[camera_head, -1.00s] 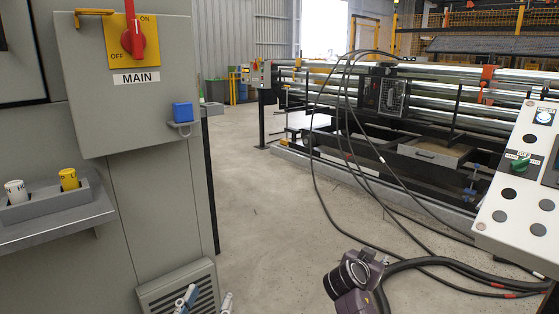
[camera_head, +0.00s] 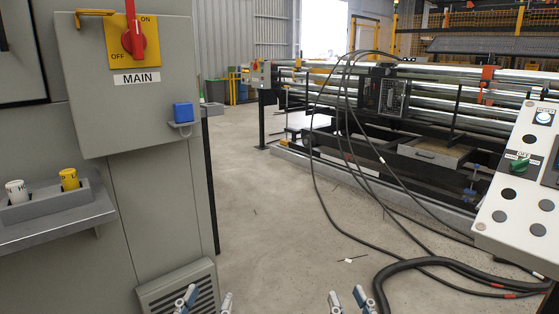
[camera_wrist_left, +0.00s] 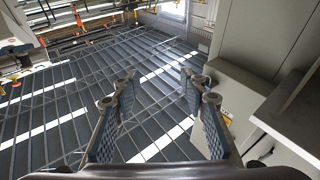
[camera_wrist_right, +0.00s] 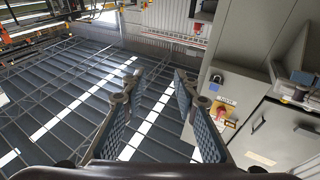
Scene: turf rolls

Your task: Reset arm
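My left gripper (camera_head: 206,300) shows at the bottom edge of the head view, in front of the grey cabinet's vent. Its two fingertips are apart. In the left wrist view its fingers (camera_wrist_left: 157,84) are spread with nothing between them. My right gripper (camera_head: 348,300) shows at the bottom edge, right of the middle, with only its fingertips in view. In the right wrist view its fingers (camera_wrist_right: 158,80) are spread and empty. Both grippers are clear of other things.
The grey cabinet (camera_head: 150,210) with the red MAIN switch (camera_head: 138,40) and a holder shelf (camera_head: 60,225) fills the left. A control panel (camera_head: 510,215) stands at right. Black cables (camera_head: 410,265) lie near my right gripper. Concrete floor (camera_head: 265,230) is open between.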

